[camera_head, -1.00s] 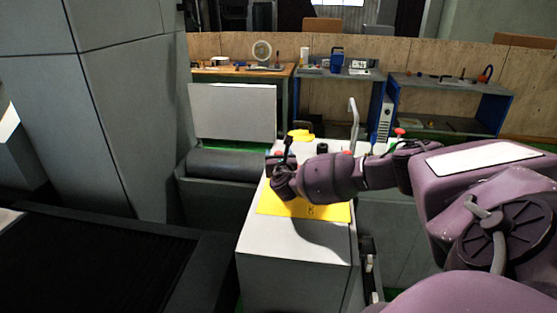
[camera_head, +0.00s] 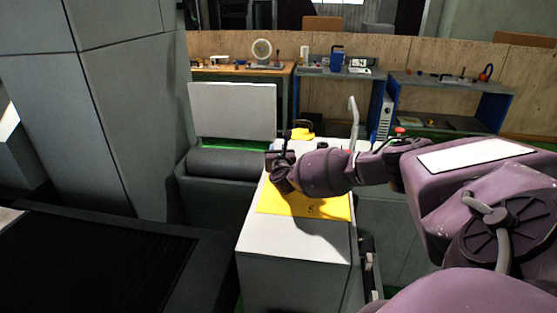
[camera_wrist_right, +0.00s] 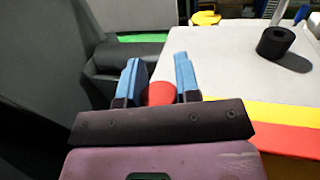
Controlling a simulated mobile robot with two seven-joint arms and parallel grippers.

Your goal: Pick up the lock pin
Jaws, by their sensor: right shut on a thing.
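My right gripper (camera_wrist_right: 160,82) is shut on the lock pin (camera_wrist_right: 160,94), of which a red rounded end shows between the blue fingertips in the right wrist view. The rest of the pin is hidden behind the fingers and the gripper body. In the head view, my right gripper (camera_head: 281,158) is above the far left part of the yellow sheet on the white cabinet, and the pin cannot be clearly made out there. My left gripper is not in view.
The yellow sheet (camera_head: 312,210) lies on the white cabinet (camera_head: 262,236). A black hollow cylinder (camera_wrist_right: 275,42) stands on the cabinet top, with a yellow thing (camera_wrist_right: 206,18) beyond it. A dark grey roller (camera_head: 226,164) lies left of the cabinet. Workbenches (camera_head: 240,72) stand behind.

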